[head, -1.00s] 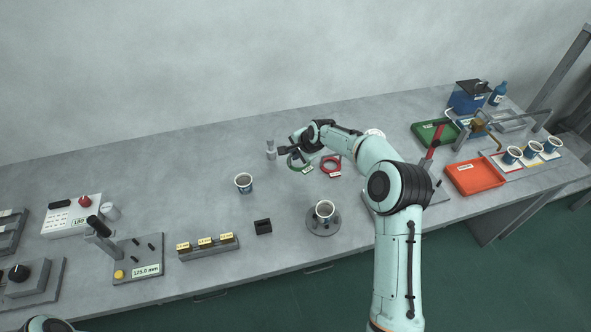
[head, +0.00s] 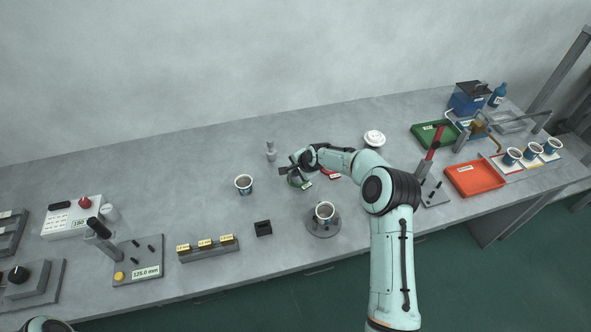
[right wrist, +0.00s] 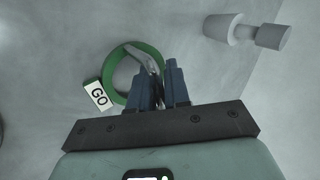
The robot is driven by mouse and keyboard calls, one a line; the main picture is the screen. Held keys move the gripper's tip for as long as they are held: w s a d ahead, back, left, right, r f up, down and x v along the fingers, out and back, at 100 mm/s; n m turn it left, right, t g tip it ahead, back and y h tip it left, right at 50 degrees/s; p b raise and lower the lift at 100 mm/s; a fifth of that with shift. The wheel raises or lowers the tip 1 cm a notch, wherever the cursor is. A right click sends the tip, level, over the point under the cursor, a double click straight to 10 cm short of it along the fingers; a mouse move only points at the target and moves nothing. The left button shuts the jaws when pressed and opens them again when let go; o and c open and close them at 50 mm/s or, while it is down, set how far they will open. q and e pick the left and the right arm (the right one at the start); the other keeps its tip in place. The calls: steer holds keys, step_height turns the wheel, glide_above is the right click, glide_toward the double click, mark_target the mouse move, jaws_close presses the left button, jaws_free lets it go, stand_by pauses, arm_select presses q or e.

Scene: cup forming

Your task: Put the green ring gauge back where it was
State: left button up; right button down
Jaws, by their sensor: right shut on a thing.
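The green ring gauge (head: 293,184) with a white tag is at the middle of the bench, under my right gripper (head: 289,172). In the right wrist view the green ring (right wrist: 112,66) shows with its "GO" tag beside the fingers. My right gripper (right wrist: 160,88) is shut on the gauge at the ring's near side; the exact grip is partly hidden by the fingers. I cannot tell whether the ring touches the bench. The red ring gauge (head: 333,177) lies just right of it, partly covered by my right arm. My left gripper is out of view.
A grey stepped post (head: 270,151) stands behind the green ring, also in the right wrist view (right wrist: 243,30).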

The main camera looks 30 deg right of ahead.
steer(key=c, duration=1.1)
jaws_free()
steer(key=shift+f, duration=0.1)
steer(key=shift+r, duration=0.35)
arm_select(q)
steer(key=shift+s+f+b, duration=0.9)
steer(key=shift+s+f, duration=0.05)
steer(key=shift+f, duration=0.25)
arm_select(e)
steer(key=v, duration=1.1)
steer(key=shift+s+r, duration=0.25)
steer(key=shift+r, duration=0.05)
